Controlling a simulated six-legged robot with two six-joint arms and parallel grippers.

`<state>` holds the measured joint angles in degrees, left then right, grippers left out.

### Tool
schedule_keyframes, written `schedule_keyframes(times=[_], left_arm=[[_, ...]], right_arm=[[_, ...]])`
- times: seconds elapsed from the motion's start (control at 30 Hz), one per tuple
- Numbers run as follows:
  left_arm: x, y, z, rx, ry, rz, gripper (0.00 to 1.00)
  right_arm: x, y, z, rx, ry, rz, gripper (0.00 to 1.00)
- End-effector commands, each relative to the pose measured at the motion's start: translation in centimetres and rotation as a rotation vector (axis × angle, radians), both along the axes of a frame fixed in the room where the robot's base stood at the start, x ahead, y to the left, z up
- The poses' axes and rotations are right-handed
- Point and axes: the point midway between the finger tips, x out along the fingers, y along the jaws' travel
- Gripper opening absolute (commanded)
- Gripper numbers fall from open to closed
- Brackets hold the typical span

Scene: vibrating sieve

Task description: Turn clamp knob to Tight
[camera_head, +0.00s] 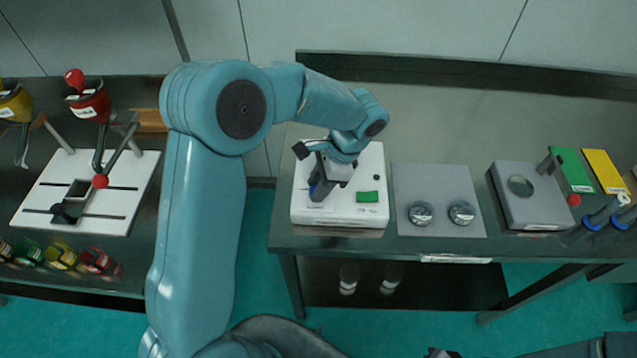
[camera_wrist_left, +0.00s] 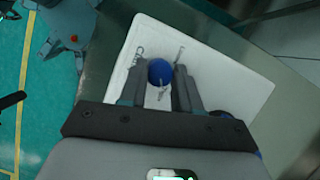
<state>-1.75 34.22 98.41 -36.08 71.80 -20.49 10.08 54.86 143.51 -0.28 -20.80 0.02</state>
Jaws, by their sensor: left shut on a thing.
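The blue clamp knob (camera_wrist_left: 159,71) is on the white sieve box (camera_wrist_left: 225,75), and a small light mark or pointer shows on its near side. In the wrist view my left gripper (camera_wrist_left: 158,84) has a finger on each side of the knob and is shut on it. Small dark lettering stands left of the knob; another small label is by the right finger, too small to read. In the head view my left gripper (camera_head: 323,183) reaches down onto the white box (camera_head: 365,212) and mostly hides the knob. A small dark tip of my right gripper (camera_head: 440,353) may show at the bottom edge.
A green button (camera_head: 367,197) is on the box, right of the gripper. A grey panel (camera_head: 437,180) with two round metal knobs lies to the right. Further right are a grey device (camera_head: 530,205) and green and yellow plates. A white slotted board (camera_head: 125,165) stands at left.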

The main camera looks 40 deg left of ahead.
Motion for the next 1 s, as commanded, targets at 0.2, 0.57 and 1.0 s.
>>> schedule_keyframes(times=[0.2, 0.57, 1.0], left_arm=[[0.0, 0.0, 0.0, 0.000, 0.000, -0.002, 0.02], [0.0, 0.0, 0.0, 0.000, 0.000, -0.001, 0.56], [1.7, -1.7, 5.4, -0.002, -0.007, -0.002, 0.56]], right_arm=[[0.0, 0.0, 0.0, 0.000, 0.000, 0.000, 0.00], [0.0, 0.0, 0.0, 0.000, 0.000, 0.000, 0.00], [0.0, 0.0, -0.5, 0.000, 0.000, 0.000, 0.00]])
